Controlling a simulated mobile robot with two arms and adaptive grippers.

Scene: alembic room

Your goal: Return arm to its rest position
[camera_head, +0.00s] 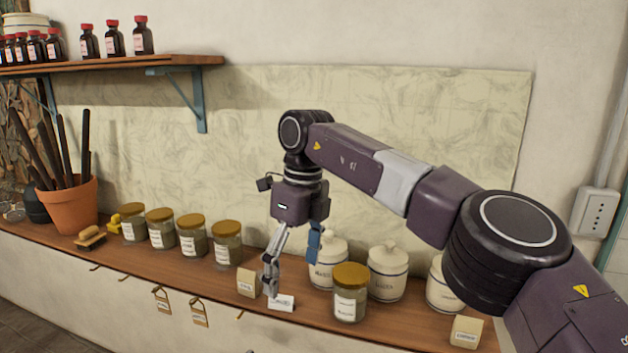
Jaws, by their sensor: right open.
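My right arm (380,178) reaches in from the lower right and bends down at the wrist over the wooden shelf. My right gripper (291,262) points down and is open, with no object visible between its fingers. Its fingertips are in front of or above a small white label card (282,303); I cannot tell the exact gap. A glass jar with a yellow lid (349,294) stands on the shelf just right of the gripper. A white lidded jar (322,272) stands behind, partly hidden by a finger. My left gripper is not in view.
Several yellow-lidded jars (191,238) line the shelf (130,260) to the left, beside a terracotta pot (70,207) of dark rods. White lidded jars (388,268) stand at the right, partly behind my arm. An upper shelf (120,63) holds bottles.

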